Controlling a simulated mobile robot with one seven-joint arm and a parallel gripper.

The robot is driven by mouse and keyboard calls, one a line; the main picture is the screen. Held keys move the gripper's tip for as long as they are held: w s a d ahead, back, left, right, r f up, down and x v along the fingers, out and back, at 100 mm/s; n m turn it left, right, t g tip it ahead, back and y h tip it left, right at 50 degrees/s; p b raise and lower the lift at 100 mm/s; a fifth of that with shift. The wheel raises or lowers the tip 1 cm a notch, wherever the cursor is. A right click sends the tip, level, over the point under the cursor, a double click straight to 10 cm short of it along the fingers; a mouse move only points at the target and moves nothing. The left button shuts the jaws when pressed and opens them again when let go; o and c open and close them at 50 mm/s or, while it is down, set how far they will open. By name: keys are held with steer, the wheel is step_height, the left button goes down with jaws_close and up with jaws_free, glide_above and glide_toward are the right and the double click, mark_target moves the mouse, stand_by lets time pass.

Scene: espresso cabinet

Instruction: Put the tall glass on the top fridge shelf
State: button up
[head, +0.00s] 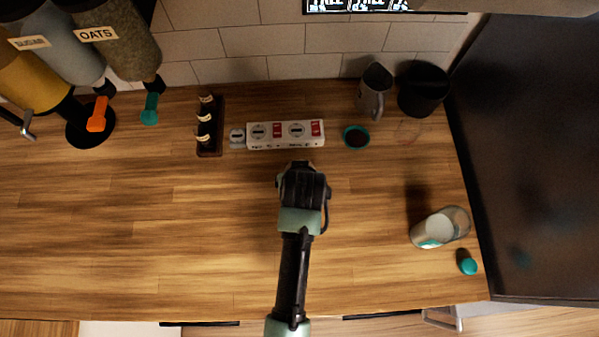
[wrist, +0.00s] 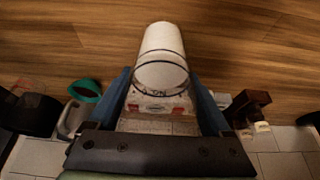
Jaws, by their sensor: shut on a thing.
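My gripper (head: 302,168) is over the middle of the wooden counter in the head view, pointing toward the back wall. In the wrist view, the blue fingers of my gripper (wrist: 161,88) are shut on the tall glass (wrist: 162,45), a pale whitish cylinder with a clear ringed end. The glass sits between both fingers. In the head view the glass is hidden by my gripper. I cannot tell how far it is above the counter. No fridge shelf shows in either view.
A power strip (head: 286,134), small bottle rack (head: 209,126), teal-rimmed cup (head: 356,137), metal jug (head: 374,91) and black container (head: 423,89) stand along the back. A clear jar (head: 455,222) is at right. A dark panel (head: 530,150) bounds the right. The left-centre counter is clear.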

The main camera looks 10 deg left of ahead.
steer(key=shift+f, duration=0.15)
steer(key=o, duration=1.4)
